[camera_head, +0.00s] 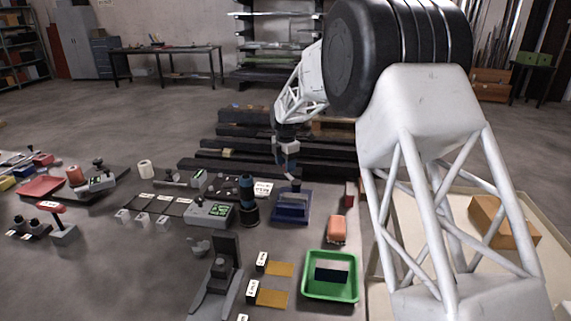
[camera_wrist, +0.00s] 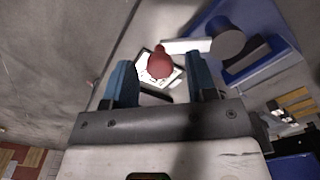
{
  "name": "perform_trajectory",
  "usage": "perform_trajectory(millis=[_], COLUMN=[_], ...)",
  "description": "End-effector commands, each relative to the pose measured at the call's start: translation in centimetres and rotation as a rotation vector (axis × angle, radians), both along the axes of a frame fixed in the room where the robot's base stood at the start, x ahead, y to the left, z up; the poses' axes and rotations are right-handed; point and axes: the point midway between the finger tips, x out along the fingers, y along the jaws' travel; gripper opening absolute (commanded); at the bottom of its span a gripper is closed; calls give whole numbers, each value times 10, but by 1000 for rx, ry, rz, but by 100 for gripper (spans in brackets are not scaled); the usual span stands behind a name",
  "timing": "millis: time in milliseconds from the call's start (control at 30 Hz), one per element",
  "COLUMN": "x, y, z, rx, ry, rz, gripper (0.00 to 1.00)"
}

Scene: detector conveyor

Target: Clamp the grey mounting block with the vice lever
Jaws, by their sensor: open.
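The blue vice (camera_head: 292,207) stands on the table in the middle of the head view, and it also shows at the upper right of the wrist view (camera_wrist: 268,62). Its lever has a pale bar (camera_wrist: 186,46) and a red ball knob (camera_wrist: 159,66). My gripper (camera_head: 290,178) hangs just above the vice and points down. In the wrist view its blue fingers are apart (camera_wrist: 162,82), with the knob appearing between them; I cannot tell whether they touch it. A dark grey piece (camera_wrist: 246,60) lies in the vice beside a grey round part (camera_wrist: 228,40); I cannot tell whether it is the mounting block.
A green tray (camera_head: 330,297) and an orange-pink block (camera_head: 337,230) are right of and nearer than the vice. A dark blue cylinder (camera_head: 247,192) stands close on its left, by a grey box with a green screen (camera_head: 209,215). Dark stacked beams (camera_head: 250,143) lie behind.

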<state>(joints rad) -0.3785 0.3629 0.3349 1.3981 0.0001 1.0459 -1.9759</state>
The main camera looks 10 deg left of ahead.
Motion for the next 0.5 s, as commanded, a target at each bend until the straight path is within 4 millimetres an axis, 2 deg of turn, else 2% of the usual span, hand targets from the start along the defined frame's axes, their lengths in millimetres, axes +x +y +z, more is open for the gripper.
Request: perform_trajectory(millis=[267,500], x=[1,0], y=[0,0], z=[18,47], rx=[1,0], ry=[-3,-1], rz=[0,0], gripper=[52,52])
